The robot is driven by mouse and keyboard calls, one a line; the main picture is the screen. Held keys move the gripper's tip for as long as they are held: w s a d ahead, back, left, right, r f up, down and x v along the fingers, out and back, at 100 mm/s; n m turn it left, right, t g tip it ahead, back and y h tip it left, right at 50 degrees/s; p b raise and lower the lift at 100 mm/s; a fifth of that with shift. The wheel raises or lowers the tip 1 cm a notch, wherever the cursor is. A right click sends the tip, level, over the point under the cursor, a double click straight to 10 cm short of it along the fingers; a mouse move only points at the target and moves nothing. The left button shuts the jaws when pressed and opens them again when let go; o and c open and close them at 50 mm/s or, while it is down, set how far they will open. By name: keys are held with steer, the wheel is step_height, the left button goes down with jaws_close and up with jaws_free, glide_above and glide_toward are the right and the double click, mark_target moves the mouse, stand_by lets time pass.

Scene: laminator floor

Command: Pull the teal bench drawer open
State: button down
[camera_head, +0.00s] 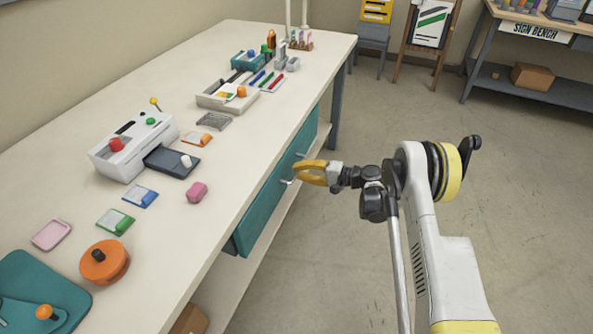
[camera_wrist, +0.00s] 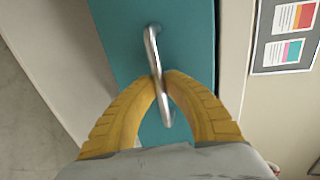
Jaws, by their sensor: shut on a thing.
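The teal bench drawer (camera_head: 262,215) is set under the edge of the white bench, and its front shows beneath the tabletop. In the wrist view the teal drawer front (camera_wrist: 120,35) fills the middle, with a silver bar handle (camera_wrist: 151,45) on it. My gripper (camera_head: 296,173) is at the drawer front, with its yellow fingers around the handle. In the wrist view the fingertips of my gripper (camera_wrist: 165,84) meet on the handle's bar. Part of the handle is hidden between the fingers. How far the drawer stands out is hard to tell.
The white bench top (camera_head: 215,210) holds a laminator-like machine (camera_head: 133,147), cards, an orange round thing (camera_head: 104,262) and trays. A lower shelf (camera_head: 250,270) runs under the drawer. The grey floor (camera_head: 320,270) to the right is clear. A sign bench (camera_head: 535,30) stands at the back right.

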steer(key=f+v, duration=0.2)
steer(key=v, duration=0.9)
steer(key=d+f+v, duration=0.1)
steer(key=f+v, duration=0.1)
steer(key=v, duration=0.9)
steer(key=shift+s+d+f, duration=0.25)
steer(key=shift+d+f, duration=0.05)
steer(key=shift+d, duration=0.05)
steer(key=c, duration=1.5)
jaws_free()
steer(key=shift+o, duration=0.2)
steer(key=v, duration=1.2)
